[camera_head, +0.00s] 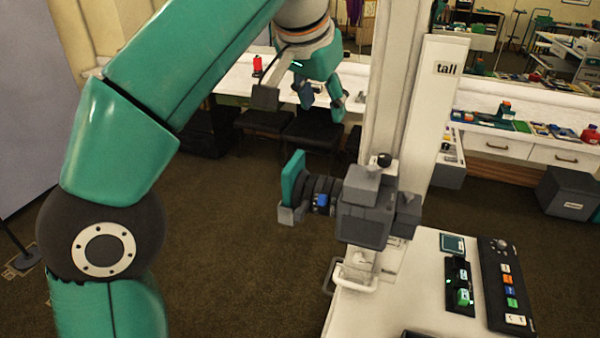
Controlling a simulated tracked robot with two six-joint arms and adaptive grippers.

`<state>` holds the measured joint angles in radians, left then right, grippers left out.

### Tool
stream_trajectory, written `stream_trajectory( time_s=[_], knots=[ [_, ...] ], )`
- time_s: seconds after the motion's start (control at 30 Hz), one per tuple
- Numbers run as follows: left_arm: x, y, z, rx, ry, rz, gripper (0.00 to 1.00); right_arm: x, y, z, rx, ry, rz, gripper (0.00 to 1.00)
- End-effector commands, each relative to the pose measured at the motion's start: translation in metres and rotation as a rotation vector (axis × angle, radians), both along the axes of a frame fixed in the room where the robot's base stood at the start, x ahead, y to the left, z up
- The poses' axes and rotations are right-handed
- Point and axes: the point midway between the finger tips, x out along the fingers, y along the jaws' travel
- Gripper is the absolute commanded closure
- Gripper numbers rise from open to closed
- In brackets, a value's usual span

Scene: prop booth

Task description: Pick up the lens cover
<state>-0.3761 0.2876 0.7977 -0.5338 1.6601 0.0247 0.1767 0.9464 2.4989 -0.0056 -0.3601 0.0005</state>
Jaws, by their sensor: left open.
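The lens cover (292,177) looks like a teal square plate seen nearly edge-on. It sits upright at the left-facing front of a grey camera (363,212) with a dark ribbed lens part (322,190). A small light grey block (290,215) is at the cover's lower edge. My left gripper (287,97) is open and empty, above the lens cover in the picture and apart from it. Its fingers hang down from the wrist at top centre. My right gripper is not in view.
A pale post (430,115) labelled "tall" rises behind the camera. A white desk (400,308) with a button panel (508,285) is at lower right. A mirror-backed counter (480,105) runs along the back, with a grey bin (570,200) at right. Open floor lies left of the camera.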

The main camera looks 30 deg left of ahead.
Motion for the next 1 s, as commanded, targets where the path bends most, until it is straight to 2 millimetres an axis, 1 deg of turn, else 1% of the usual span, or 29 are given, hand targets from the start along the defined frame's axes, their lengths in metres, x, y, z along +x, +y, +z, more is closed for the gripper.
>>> stream_trajectory(
  time_s=[0.03, 0.1, 0.2, 0.27, 0.37, 0.53, 0.7, 0.83, 1.0],
  knots=[
    [-0.019, 0.019, 0.013, -0.041, 0.025, 0.097, 0.52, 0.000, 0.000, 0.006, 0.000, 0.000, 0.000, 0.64],
    [-0.039, 0.035, 0.021, -0.083, 0.058, 0.199, 0.52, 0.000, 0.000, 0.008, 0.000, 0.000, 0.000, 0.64],
    [-0.057, 0.048, 0.024, -0.118, 0.087, 0.285, 0.52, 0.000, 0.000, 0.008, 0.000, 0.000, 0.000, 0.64],
    [-0.060, 0.051, 0.020, -0.127, 0.095, 0.309, 0.52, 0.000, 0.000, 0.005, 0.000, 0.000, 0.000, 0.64],
    [-0.058, 0.054, 0.006, -0.129, 0.101, 0.321, 0.52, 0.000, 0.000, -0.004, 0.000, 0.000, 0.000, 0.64],
    [-0.045, 0.056, -0.028, -0.128, 0.103, 0.318, 0.52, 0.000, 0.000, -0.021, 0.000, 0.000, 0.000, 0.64],
    [-0.032, 0.059, -0.060, -0.128, 0.101, 0.318, 0.52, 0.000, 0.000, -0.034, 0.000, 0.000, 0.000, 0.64],
    [-0.024, 0.060, -0.075, -0.128, 0.100, 0.318, 0.52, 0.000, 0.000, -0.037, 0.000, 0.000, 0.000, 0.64],
    [-0.020, 0.061, -0.082, -0.129, 0.098, 0.316, 0.52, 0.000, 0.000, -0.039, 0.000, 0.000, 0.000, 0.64]
  ],
)
